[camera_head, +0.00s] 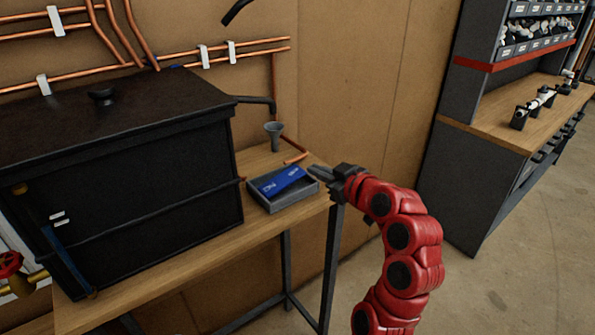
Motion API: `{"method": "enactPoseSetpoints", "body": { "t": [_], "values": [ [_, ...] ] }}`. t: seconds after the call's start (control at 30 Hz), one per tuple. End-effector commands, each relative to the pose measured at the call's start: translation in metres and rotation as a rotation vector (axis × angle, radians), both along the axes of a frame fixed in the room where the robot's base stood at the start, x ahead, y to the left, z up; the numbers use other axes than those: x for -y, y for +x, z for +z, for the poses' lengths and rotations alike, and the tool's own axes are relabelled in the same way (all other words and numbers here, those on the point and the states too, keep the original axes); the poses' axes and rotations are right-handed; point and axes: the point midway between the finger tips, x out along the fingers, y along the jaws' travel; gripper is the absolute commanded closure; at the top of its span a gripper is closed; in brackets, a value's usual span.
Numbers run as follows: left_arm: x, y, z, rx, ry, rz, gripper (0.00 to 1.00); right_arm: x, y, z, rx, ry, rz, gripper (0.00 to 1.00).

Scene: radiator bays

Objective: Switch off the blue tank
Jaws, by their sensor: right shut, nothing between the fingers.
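No plainly blue tank shows in this view. A large black lidded box (140,185), which may be a tank, stands on the wooden bench, with a knob on its lid and a narrow blue strip (62,255) low at its left end. A red handwheel (9,264) on brass-coloured pipework shows at the left edge, partly cut off. My right gripper (318,172) is shut and empty beside the right end of a small grey tray. I cannot tell whether it touches the tray. My left gripper is out of view.
The grey tray (287,201) holds a blue packet (275,181) near the bench's right end. A grey funnel (274,134) and a short copper piece (296,158) lie behind it. Copper pipes run along the back wall. A workbench (500,117) stands right, with clear floor before it.

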Motion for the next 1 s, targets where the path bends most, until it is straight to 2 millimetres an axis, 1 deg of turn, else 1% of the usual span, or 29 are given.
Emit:
{"method": "enactPoseSetpoints", "body": {
  "t": [0.17,0.27,0.6,0.77,0.8,0.9,1.0],
  "values": [
    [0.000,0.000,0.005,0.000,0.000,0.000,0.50,-0.004,0.006,-0.001,-0.004,0.001,0.002,1.00],
    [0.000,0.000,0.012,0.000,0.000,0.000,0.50,-0.011,0.016,-0.001,-0.002,0.001,0.001,1.00],
    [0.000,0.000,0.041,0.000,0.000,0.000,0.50,-0.043,0.065,-0.015,-0.004,0.001,0.001,1.00],
    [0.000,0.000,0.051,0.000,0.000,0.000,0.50,-0.055,0.083,-0.021,-0.002,0.000,0.001,1.00],
    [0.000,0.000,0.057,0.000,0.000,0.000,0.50,-0.051,0.084,-0.028,-0.004,0.001,-0.003,1.00],
    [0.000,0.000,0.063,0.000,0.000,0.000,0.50,-0.049,0.084,-0.046,-0.008,0.003,-0.002,1.00],
    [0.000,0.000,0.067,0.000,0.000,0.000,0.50,-0.047,0.086,-0.055,-0.003,0.003,-0.001,1.00]
  ]
}}
